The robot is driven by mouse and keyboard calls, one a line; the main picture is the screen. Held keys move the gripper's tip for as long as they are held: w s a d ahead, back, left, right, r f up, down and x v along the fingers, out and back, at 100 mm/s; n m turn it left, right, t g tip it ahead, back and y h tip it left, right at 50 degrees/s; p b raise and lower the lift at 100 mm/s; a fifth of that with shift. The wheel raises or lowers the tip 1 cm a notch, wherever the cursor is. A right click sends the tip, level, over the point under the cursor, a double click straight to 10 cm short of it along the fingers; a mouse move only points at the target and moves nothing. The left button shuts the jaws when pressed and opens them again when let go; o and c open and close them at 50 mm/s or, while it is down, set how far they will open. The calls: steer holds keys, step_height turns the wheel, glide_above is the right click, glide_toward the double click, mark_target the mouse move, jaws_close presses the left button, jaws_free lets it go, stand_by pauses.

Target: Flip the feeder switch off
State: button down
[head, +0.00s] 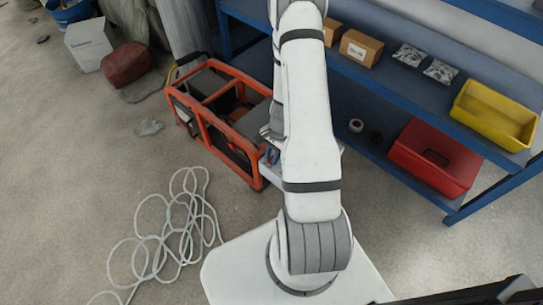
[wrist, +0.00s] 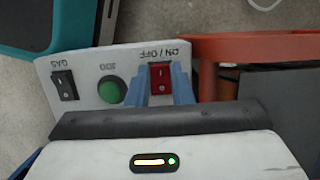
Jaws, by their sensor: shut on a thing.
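A white panel (wrist: 90,70) fills the upper left of the wrist view, its labels upside down. It carries a red rocker switch (wrist: 159,76) marked ON/OFF, a green round button (wrist: 112,90) and a black rocker switch (wrist: 63,85) marked GAS. My gripper (wrist: 163,88) has its blue fingers on either side of the red switch and is shut on it.
A blue shelf rack (head: 463,206) stands right of my arm, with a red bin (head: 433,158), a yellow bin (head: 494,114) and cardboard boxes (head: 360,47). A loose pale cable (head: 165,240) lies on the floor at left. An orange rail (wrist: 255,47) runs close right of my fingers.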

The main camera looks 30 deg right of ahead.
steer(key=c, duration=1.3)
jaws_free()
steer(key=p+v, duration=0.2)
steer(key=v, duration=0.5)
steer(key=shift+r+p, duration=0.35)
steer(key=shift+p, duration=0.05)
steer(key=shift+d, duration=0.1)
